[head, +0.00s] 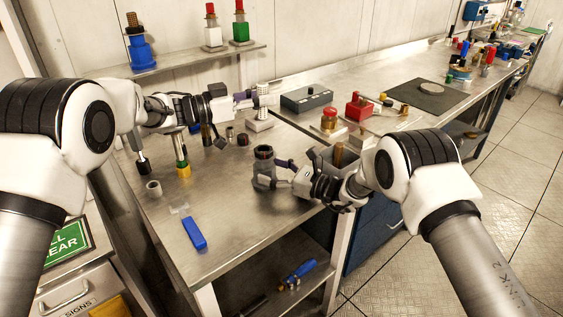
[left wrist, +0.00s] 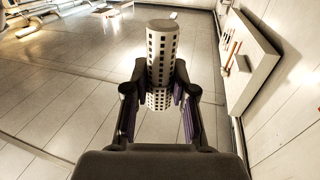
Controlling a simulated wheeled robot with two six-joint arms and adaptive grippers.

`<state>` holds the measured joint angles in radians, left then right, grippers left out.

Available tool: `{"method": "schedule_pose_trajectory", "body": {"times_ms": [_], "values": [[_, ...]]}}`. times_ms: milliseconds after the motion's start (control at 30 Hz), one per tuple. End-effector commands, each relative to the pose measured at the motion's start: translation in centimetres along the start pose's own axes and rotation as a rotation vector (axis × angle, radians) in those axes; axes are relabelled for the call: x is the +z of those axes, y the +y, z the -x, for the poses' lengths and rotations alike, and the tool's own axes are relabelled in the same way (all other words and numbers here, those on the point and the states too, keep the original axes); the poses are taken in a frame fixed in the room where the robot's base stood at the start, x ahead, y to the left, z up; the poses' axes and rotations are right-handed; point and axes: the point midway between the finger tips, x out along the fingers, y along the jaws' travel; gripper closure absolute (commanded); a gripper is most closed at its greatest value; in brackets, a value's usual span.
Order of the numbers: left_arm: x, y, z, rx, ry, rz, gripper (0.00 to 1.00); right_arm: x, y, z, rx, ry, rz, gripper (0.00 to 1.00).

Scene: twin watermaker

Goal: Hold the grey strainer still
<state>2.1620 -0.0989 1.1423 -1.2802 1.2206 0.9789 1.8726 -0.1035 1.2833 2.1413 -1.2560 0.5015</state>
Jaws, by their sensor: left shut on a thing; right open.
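The grey strainer (head: 263,92) is an upright perforated cylinder near the back of the bench. My left gripper (head: 256,99) is shut on it from the left. In the left wrist view the strainer (left wrist: 162,52) stands between the two fingers of the left gripper (left wrist: 160,98), which cover part of its lower sides. My right gripper (head: 278,173) is open, with its fingers close to a dark grey housing (head: 264,166) on the front part of the bench. I cannot tell whether they touch it.
A pale block (head: 259,125) sits just below the strainer. A grey box (head: 306,98) and a red-topped fitting (head: 329,119) stand to the right. A blue block (head: 194,233) lies near the front. The steel bench top (head: 225,185) is clear between the blue block and the housing.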

Motion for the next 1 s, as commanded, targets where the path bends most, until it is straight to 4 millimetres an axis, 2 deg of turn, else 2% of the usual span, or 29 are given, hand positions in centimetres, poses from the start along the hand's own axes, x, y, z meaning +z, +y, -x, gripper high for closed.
{"method": "schedule_pose_trajectory", "body": {"times_ms": [100,233,567,700,767,800,833,900,967,1000], "values": [[0.0,0.0,0.0,-0.001,0.001,0.000,1.00,-0.2,0.1,-2.5,0.001,0.002,-0.001,0.23],[0.0,0.0,0.0,-0.001,0.000,0.000,1.00,-0.1,0.0,-4.3,0.000,0.002,-0.001,0.23],[0.0,0.0,0.0,-0.001,0.000,0.000,1.00,-0.1,0.0,-4.9,-0.002,0.002,-0.003,0.23],[0.0,0.0,0.0,-0.001,0.000,0.000,1.00,-0.1,0.0,-4.9,-0.001,0.002,-0.003,0.73],[0.0,0.0,0.0,-0.001,0.001,0.000,1.00,-0.1,0.0,-4.9,-0.001,0.002,-0.003,0.94],[0.0,0.0,0.0,-0.001,0.001,0.000,1.00,-0.1,0.0,-4.9,-0.001,0.002,-0.003,1.00],[0.0,0.0,0.0,-0.001,0.001,0.000,1.00,-0.1,0.0,-4.9,-0.002,0.003,-0.003,0.49],[0.0,0.0,0.0,-0.001,0.001,0.000,1.00,-0.1,0.0,-4.9,-0.002,0.003,-0.003,0.74],[0.0,0.0,0.0,-0.001,0.001,0.000,1.00,-0.1,0.0,-4.9,-0.002,0.003,-0.003,0.95],[0.0,0.0,0.0,-0.001,0.001,0.000,1.00,-0.1,0.0,-4.9,-0.002,0.003,-0.003,0.95]]}}
